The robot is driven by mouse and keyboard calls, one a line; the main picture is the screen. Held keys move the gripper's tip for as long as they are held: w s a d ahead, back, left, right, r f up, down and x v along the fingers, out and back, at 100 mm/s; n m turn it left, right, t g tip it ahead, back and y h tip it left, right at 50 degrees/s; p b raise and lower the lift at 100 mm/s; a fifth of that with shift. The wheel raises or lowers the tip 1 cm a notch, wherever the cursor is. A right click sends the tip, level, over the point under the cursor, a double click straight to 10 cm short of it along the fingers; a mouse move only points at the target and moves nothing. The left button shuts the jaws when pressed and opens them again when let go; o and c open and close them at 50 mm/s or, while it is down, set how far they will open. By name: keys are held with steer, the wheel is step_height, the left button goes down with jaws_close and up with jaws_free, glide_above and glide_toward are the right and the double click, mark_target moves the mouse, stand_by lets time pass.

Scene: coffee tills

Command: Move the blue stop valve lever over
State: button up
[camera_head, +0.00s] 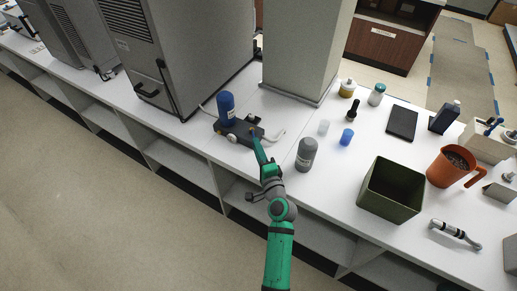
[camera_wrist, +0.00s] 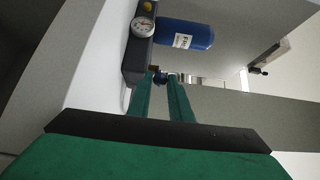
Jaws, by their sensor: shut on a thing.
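The valve unit is a dark block (camera_head: 239,127) on the white counter. It carries a blue labelled cylinder (camera_head: 227,105), which also shows in the wrist view (camera_wrist: 188,35), and a round gauge (camera_wrist: 143,27). My gripper (camera_head: 255,140) reaches the near right end of the block. In the wrist view, its two green fingers (camera_wrist: 161,79) are shut on the small blue lever (camera_wrist: 160,77) at the end of the block. The fingers hide most of the lever, so its exact angle cannot be told.
A grey pillar (camera_head: 305,45) and a tall grey machine (camera_head: 185,50) stand behind the block. A grey bottle (camera_head: 306,155) stands just right of my arm. A green bin (camera_head: 391,190) and an orange jug (camera_head: 450,167) stand farther right.

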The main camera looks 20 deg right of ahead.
steer(key=shift+w+a, duration=0.2)
steer(key=shift+a, duration=0.75)
